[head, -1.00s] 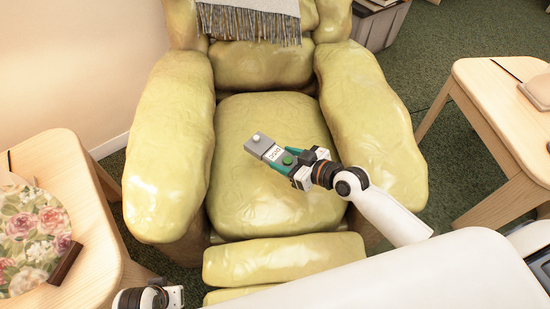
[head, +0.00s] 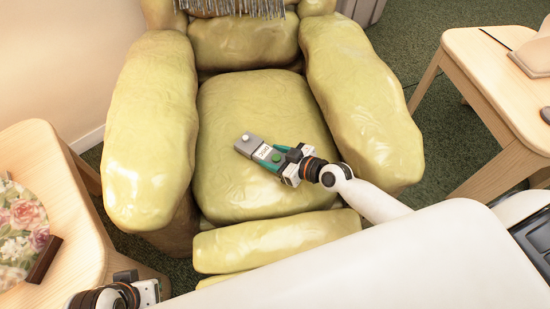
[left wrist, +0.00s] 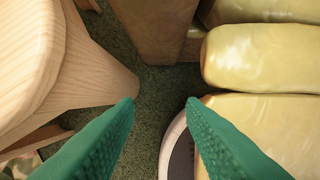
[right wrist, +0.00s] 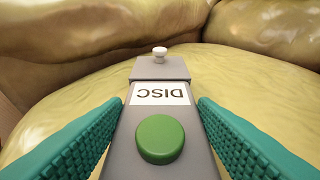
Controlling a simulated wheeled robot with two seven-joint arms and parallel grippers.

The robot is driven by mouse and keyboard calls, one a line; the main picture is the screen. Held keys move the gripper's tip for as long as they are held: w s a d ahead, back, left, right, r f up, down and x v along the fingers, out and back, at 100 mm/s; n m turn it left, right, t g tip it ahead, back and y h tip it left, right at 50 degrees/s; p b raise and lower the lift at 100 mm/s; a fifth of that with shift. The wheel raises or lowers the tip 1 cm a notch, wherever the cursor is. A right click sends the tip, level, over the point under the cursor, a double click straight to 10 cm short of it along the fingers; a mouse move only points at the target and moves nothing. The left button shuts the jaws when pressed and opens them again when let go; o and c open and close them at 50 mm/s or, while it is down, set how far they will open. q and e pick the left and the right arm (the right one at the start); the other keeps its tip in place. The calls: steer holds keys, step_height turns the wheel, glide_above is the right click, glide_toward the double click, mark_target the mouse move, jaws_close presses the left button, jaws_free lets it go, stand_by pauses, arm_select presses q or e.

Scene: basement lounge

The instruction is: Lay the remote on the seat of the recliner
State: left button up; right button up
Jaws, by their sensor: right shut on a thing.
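The grey remote (head: 250,144), with a white DISC label and a green button, is in my right gripper (head: 279,158). It appears over the middle of the seat (head: 235,188) of the yellow-green recliner. In the right wrist view the teal fingers flank the remote (right wrist: 160,95), and its far end with a white knob points toward the backrest. I cannot tell whether its underside touches the seat. My left gripper (head: 145,290) is low at the left of the head view. In the left wrist view its fingers (left wrist: 160,105) are apart with nothing between them.
Padded armrests (head: 152,130) and (head: 360,105) rise on both sides of the seat, and the footrest (head: 275,240) is in front. A wooden table (head: 75,190) with a floral item stands at left, another (head: 500,85) at right. The seat around the remote is clear.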

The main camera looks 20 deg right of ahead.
steer(key=shift+r, duration=0.1)
steer(key=o, duration=1.1)
steer(key=p+v, duration=0.1)
steer(key=v, duration=1.1)
steer(key=s+a+g+h, duration=0.1)
steer(key=s+a+g, duration=0.3)
steer(key=s+a, duration=0.35)
steer(key=s+d+m+g+h, duration=0.3)
steer(key=s+d+m+h, duration=0.1)
steer(key=s+d+h, duration=0.1)
steer(key=shift+s+d+r+m+g+h, duration=0.2)
steer(key=shift+s+r+m+g+h, duration=0.1)
steer(key=shift+s+r+m+h, duration=0.25)
